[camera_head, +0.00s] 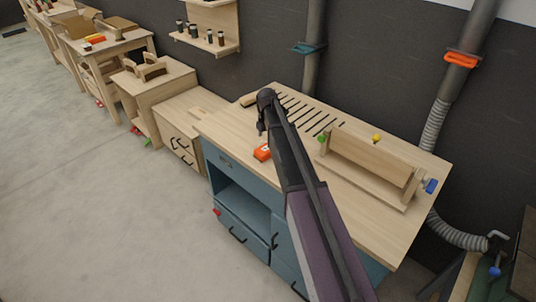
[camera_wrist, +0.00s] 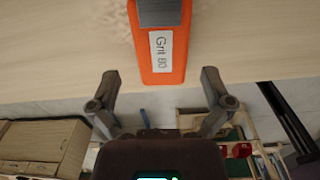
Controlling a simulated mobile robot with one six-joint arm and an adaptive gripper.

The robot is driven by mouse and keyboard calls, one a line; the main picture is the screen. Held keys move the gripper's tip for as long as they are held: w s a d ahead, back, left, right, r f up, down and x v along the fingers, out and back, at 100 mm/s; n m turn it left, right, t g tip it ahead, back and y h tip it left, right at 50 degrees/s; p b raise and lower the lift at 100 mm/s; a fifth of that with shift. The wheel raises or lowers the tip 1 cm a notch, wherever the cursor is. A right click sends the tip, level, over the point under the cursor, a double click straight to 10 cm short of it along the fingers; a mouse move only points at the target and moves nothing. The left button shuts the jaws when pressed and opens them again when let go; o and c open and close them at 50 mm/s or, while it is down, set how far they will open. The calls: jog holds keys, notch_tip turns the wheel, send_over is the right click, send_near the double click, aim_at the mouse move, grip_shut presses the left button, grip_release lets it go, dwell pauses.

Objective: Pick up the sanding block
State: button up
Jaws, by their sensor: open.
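The sanding block (camera_wrist: 162,62) is orange with a grey upper part and a white "Grit 80" label. In the wrist view it lies on the pale wooden bench top, its near end between the lines of my two fingers. My gripper (camera_wrist: 160,88) is open and empty, with a finger to each side of the block and apart from it in the picture. My gripper's fingers are hard to make out there.
The bench top (camera_head: 225,122) has dark slots (camera_head: 308,115) at the back. A wooden fixture (camera_head: 368,160) with coloured knobs stands on its right. A small wooden piece (camera_head: 249,99) lies at the back left. Lower drawers (camera_head: 185,140) and other benches stand left; the floor in front is clear.

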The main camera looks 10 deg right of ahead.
aim_at(267, 147)
jog(key=shift+f, duration=0.3)
jog(key=shift+f+b, duration=2.45)
jog(key=shift+b, duration=0.2)
jog(key=c, duration=1)
